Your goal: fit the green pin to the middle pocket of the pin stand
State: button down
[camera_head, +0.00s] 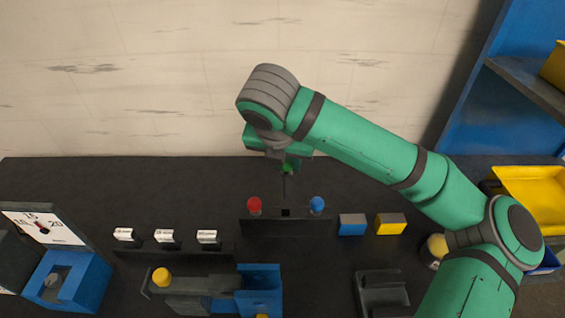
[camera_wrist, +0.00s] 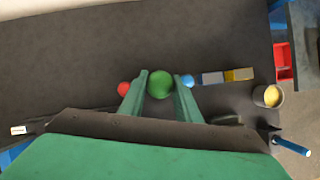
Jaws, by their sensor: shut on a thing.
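The green pin (camera_head: 288,167) has a round green head and a thin dark shank that hangs down. My gripper (camera_head: 286,164) is shut on it above the pin stand. The green head (camera_wrist: 160,84) shows between my two fingers (camera_wrist: 160,92) in the wrist view. The dark pin stand (camera_head: 285,228) holds a red pin (camera_head: 254,204) at its left and a blue pin (camera_head: 317,204) at its right. Its middle pocket (camera_head: 286,212) lies between them, below the shank's end. I cannot tell whether the shank touches the pocket. The red (camera_wrist: 124,88) and blue (camera_wrist: 187,80) heads flank my fingers in the wrist view.
A blue block (camera_head: 352,224) and a yellow block (camera_head: 390,224) stand right of the stand. White-labelled pieces (camera_head: 165,237) stand to the left. A blue fixture with a dial (camera_head: 42,227) is at far left. The bench behind the stand is clear.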

aim_at(285, 184)
jog(key=shift+f, duration=2.9)
jog(key=shift+f, duration=0.15)
jog(key=shift+d+f, duration=0.1)
jog(key=shift+f, duration=0.85)
notch_tip(285, 184, down, 8)
dwell(2.9)
jog(key=c, duration=1.2)
grip_release()
jog(key=shift+r, duration=0.1)
